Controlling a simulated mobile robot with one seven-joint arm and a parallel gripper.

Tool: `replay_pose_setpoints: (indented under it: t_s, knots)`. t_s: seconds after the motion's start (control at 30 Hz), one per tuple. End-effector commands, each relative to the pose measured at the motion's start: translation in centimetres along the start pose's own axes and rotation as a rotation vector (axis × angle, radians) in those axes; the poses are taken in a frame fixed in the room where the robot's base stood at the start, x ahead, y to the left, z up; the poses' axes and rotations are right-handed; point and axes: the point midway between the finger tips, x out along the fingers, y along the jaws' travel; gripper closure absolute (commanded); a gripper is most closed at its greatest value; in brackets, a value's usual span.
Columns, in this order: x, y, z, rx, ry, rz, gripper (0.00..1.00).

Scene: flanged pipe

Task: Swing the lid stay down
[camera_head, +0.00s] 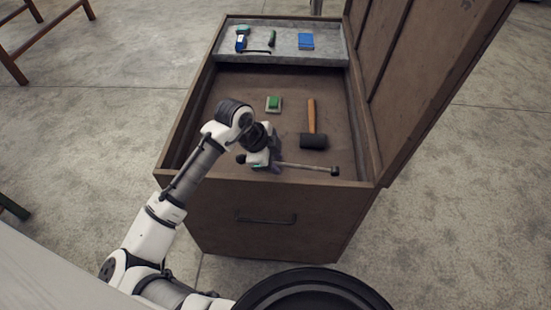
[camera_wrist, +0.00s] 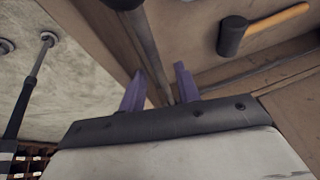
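The lid stay (camera_head: 308,167) is a thin grey rod lying low across the near end of the open wooden chest, with a dark knob at its right end. My gripper (camera_head: 273,165) is over its left part, and the wrist hides some of the rod there. In the wrist view, the stay (camera_wrist: 147,45) runs down from the top toward the gap between my two purple fingers (camera_wrist: 160,85). The fingers stand apart, with space around the rod. Whether they touch it I cannot tell. The lid (camera_head: 425,70) stands open at the right.
Inside the chest (camera_head: 235,85) are a mallet (camera_head: 311,120) and a green block (camera_head: 273,103). The mallet also shows in the wrist view (camera_wrist: 232,38). A grey tray (camera_head: 283,52) with small tools spans the far end. The chest's near wall (camera_head: 270,200) is close below my gripper.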

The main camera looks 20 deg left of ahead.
Motion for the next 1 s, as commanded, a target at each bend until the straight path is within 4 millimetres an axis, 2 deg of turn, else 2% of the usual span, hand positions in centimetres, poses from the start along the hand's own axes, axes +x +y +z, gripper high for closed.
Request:
replay_pose_setpoints:
  t_s: [0.37, 0.6, 1.0]
  knots:
    - [0.57, 0.01, 0.01, 0.000, -0.001, 0.000, 0.69]
    - [0.55, 0.01, 0.00, 0.000, 0.000, 0.000, 1.00]
    - [1.00, 0.12, 0.19, -0.004, 0.014, 0.000, 1.00]
